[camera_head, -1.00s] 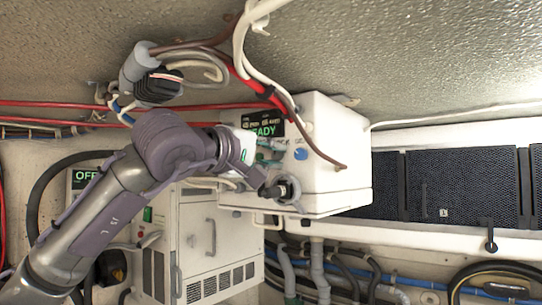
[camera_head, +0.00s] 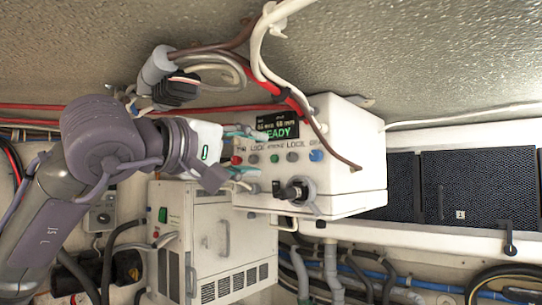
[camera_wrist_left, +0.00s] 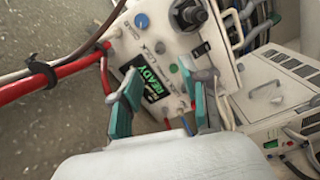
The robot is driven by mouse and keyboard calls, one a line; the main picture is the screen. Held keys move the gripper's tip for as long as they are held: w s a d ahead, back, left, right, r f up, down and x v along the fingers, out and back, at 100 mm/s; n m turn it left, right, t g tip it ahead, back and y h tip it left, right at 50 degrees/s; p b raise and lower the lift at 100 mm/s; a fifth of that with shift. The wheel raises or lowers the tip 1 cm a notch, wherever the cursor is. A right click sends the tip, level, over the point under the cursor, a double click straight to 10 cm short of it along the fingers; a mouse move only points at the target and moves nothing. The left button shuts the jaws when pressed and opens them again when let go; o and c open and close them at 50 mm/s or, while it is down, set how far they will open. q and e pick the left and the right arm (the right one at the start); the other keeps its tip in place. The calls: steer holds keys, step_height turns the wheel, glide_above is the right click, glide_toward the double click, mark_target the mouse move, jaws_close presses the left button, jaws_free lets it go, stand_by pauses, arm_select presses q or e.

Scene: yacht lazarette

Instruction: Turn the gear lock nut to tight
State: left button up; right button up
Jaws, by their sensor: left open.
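A white control box (camera_head: 345,140) hangs under the ceiling, with a display (camera_head: 276,127) reading READY. Its front has a row of small round controls, some labelled LOCK. A black knob or fitting in a grey ring (camera_head: 298,194) projects below them; it also shows at the top of the left wrist view (camera_wrist_left: 188,15). I cannot tell which part is the gear lock nut. My left gripper (camera_head: 255,158) is open and empty, its teal-padded fingers pointing at the left part of the panel. The panel shows between the fingers (camera_wrist_left: 160,92) in the left wrist view. Contact is unclear.
Red and white cables (camera_head: 270,82) run above and across the box. A white vented cabinet (camera_head: 212,240) stands below left. Dark mesh panels (camera_head: 470,185) line the right. Hoses (camera_head: 330,265) run underneath.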

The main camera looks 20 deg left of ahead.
arm_select(q)
steer(key=shift+v, duration=1.15)
steer(key=shift+d+f, duration=0.1)
